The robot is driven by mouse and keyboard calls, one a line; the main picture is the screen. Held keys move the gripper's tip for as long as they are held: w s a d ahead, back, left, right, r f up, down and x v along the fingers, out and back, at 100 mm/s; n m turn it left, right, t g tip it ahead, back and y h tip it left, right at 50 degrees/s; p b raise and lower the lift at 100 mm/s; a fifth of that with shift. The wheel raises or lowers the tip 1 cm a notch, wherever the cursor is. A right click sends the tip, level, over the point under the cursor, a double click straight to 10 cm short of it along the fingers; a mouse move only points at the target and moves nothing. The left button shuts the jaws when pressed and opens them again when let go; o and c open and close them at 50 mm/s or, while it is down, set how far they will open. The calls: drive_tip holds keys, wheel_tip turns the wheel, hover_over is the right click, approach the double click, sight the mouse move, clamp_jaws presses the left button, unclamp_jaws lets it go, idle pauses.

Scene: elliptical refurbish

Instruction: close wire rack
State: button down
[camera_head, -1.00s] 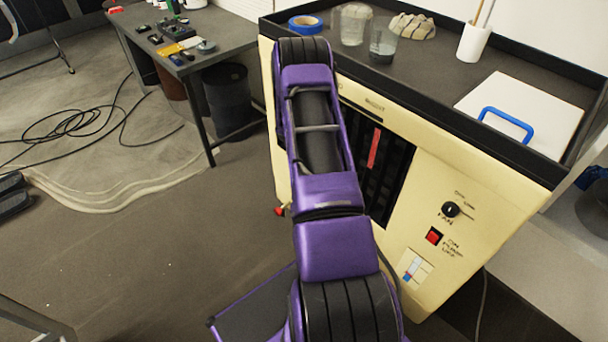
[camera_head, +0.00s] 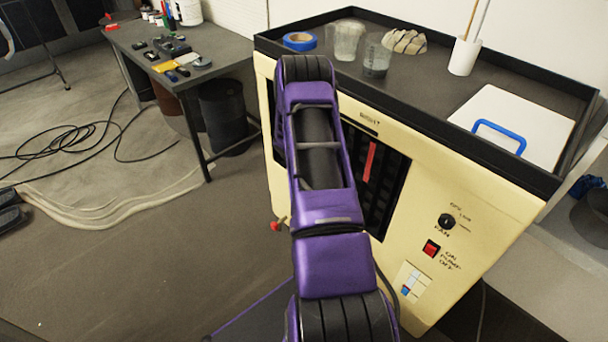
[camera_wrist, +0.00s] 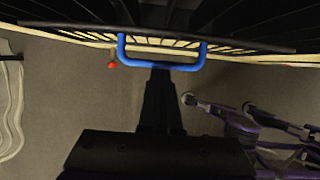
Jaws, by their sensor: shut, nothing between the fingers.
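The dark wire rack (camera_wrist: 215,42) spans the top of the wrist view, with thin slats behind a black front bar. Its blue U-shaped handle (camera_wrist: 161,66) hangs at the bar's middle. My gripper (camera_wrist: 161,75) is shut and empty, its tip right at the handle's crossbar; I cannot tell whether they touch. In the head view my purple arm reaches toward the cream cabinet (camera_head: 480,215) and hides my gripper and the rack. The cabinet's dark front opening (camera_head: 390,185) with a red strip shows to the right of the arm.
On the cabinet top are blue tape (camera_head: 299,41), clear cups (camera_head: 345,40), a white holder (camera_head: 465,55) and a white board (camera_head: 515,120) with a blue handle. A workbench (camera_head: 185,65) stands at left. Black cable (camera_head: 70,150) lies on the floor, which is otherwise largely open.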

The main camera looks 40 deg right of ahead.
drive_tip(key=p+v, duration=0.1)
drive_tip(key=v, duration=1.6)
drive_tip(key=shift+r, duration=0.2)
